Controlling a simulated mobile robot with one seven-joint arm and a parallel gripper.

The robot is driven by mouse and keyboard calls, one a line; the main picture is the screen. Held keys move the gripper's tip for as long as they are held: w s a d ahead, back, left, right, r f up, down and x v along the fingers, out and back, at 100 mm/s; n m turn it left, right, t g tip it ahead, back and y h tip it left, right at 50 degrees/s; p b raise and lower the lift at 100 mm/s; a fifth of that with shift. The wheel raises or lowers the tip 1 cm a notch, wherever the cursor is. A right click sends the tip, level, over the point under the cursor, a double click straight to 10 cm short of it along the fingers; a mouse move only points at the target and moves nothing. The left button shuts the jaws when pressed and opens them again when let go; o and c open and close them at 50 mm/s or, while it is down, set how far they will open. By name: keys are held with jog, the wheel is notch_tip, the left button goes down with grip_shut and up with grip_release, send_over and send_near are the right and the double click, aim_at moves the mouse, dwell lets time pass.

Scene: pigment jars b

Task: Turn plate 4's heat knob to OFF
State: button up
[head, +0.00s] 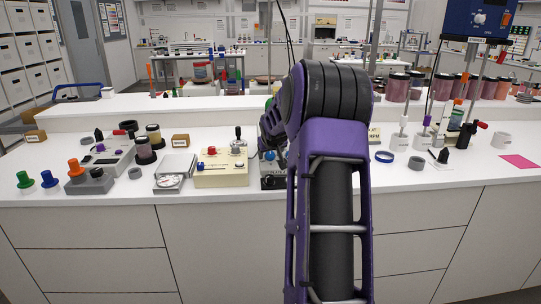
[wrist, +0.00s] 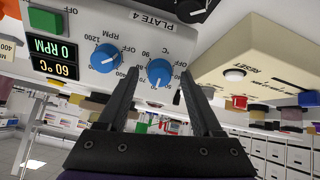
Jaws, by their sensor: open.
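In the wrist view, the front panel of plate 4 (wrist: 200,42) is tilted in the picture and labelled PLATE 4. Its blue heat knob (wrist: 159,72), marked °C, sits between my fingertips. The blue RPM knob (wrist: 105,58) is just left of my left finger. Readouts show 0 RPM in green and 60 °C in orange. My gripper (wrist: 160,76) is open, a finger on each side of the heat knob; I cannot tell whether they touch it. In the head view, my arm hides most of plate 4 (head: 270,183).
A cream box (wrist: 262,62) with a RESET button is close on the right in the wrist view; it also shows left of my arm in the head view (head: 222,180). A dial scale (head: 170,182) and jars stand further left.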

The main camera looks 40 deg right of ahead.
jog(key=shift+w+d+f, duration=0.1)
jog(key=shift+w+f, duration=0.05)
jog(key=shift+w, duration=0.05)
grip_shut()
dwell(0.3)
